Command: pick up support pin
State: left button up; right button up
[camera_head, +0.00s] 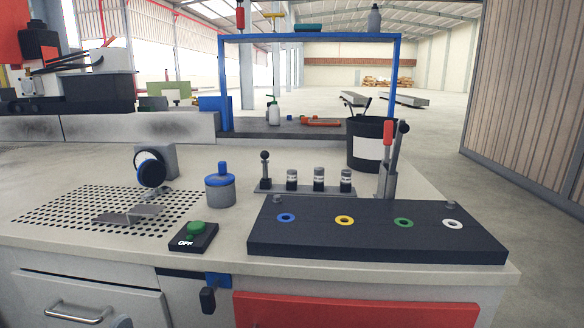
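A low grey rack (305,191) stands in the middle of the bench. Three short dark pins with pale bands stand upright in it: the left pin (292,180), the middle pin (319,179) and the right pin (346,181). A thin post with a black ball top (264,168) stands at the rack's left end. No label shows which one is the support pin. Neither of my grippers is in view, and nothing is seen touching the rack.
A dark block (375,238) with blue, yellow, green and white rings lies in front of the rack. Levers (388,160) and a black bucket (370,145) stand right. A grey-blue canister (220,188), green button box (195,236) and perforated plate (75,212) lie left.

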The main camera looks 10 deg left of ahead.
aim_at(291, 174)
jog(key=z, duration=2.55)
jog(key=k, duration=0.7)
jog(key=u, duration=1.7)
